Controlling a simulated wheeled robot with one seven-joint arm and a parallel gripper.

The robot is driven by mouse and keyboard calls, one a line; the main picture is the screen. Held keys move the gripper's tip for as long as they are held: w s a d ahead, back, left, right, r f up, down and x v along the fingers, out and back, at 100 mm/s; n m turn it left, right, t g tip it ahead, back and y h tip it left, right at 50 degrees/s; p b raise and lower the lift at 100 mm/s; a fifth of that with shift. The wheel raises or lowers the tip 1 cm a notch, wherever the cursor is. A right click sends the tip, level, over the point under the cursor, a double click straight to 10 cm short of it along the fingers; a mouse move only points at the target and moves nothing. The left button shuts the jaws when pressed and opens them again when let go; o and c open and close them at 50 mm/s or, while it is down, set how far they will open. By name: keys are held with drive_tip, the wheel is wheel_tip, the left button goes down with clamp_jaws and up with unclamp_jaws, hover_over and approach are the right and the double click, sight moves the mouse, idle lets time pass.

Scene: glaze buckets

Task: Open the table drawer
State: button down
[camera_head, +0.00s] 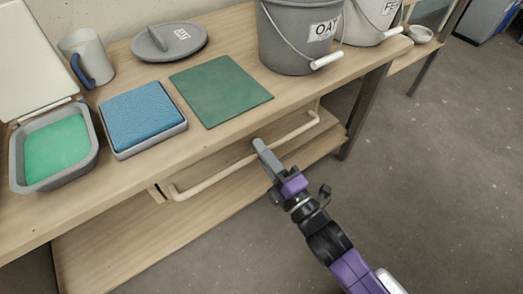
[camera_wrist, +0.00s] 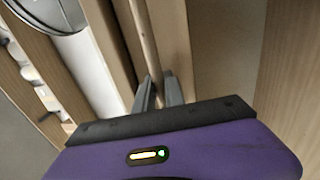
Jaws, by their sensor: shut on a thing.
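The wooden table (camera_head: 225,132) has a drawer under its top, with a long pale bar handle (camera_head: 215,178) along the front. The handle also shows in the wrist view (camera_wrist: 147,38), running up from between my fingers. My gripper (camera_head: 262,148) is shut on the handle, right of its middle; its fingers (camera_wrist: 158,88) stand on either side of the bar in the wrist view. The drawer front is mostly hidden beneath the tabletop edge, and no drawer inside shows. I cannot tell whether the drawer is slightly out.
On the tabletop are a green mat (camera_head: 220,90), a blue sponge-like block (camera_head: 143,115), a tray with green contents (camera_head: 57,148), a mug (camera_head: 88,58), a grey lid (camera_head: 170,41) and buckets (camera_head: 287,40). A lower shelf (camera_head: 130,235) lies beneath. The floor (camera_head: 430,150) at right is clear.

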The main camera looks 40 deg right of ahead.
idle(0.8)
drive_tip(key=s+p, duration=0.3)
drive_tip(key=s, duration=1.8)
drive_tip(key=shift+s+p, duration=0.35)
drive_tip(key=shift+s, duration=0.05)
drive_tip(key=c, duration=1.4)
unclamp_jaws()
drive_tip(key=s+f+p, duration=0.1)
drive_tip(key=s, duration=0.6)
drive_tip(key=shift+s+f, duration=0.3)
